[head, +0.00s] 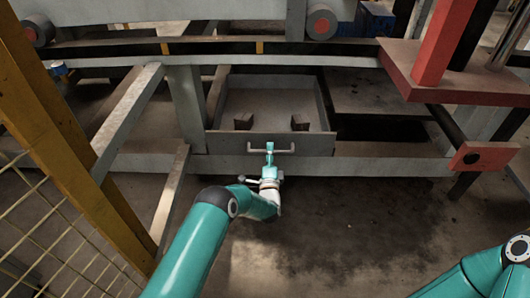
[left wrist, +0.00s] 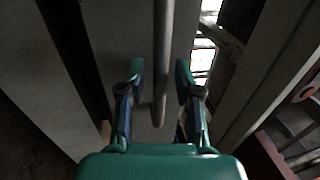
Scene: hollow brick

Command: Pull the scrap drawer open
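The scrap drawer (head: 230,141) is a grey open-topped tray in the low middle of the machine frame. Its front panel sits about level with the frame's front beam, and I see into it from above. A pale bar handle (head: 286,151) is on that panel. My left gripper (head: 270,149) is at the middle of the handle. In the left wrist view the handle bar (left wrist: 163,60) runs between the spread fingers of this gripper (left wrist: 160,80), with gaps on both sides. My right arm shows at the bottom right, but its gripper is out of view.
A yellow post with wire mesh (head: 75,150) stands at the left. A red plate and post (head: 455,80) overhang the right. The floor in front (head: 340,235) is clear apart from dark stains.

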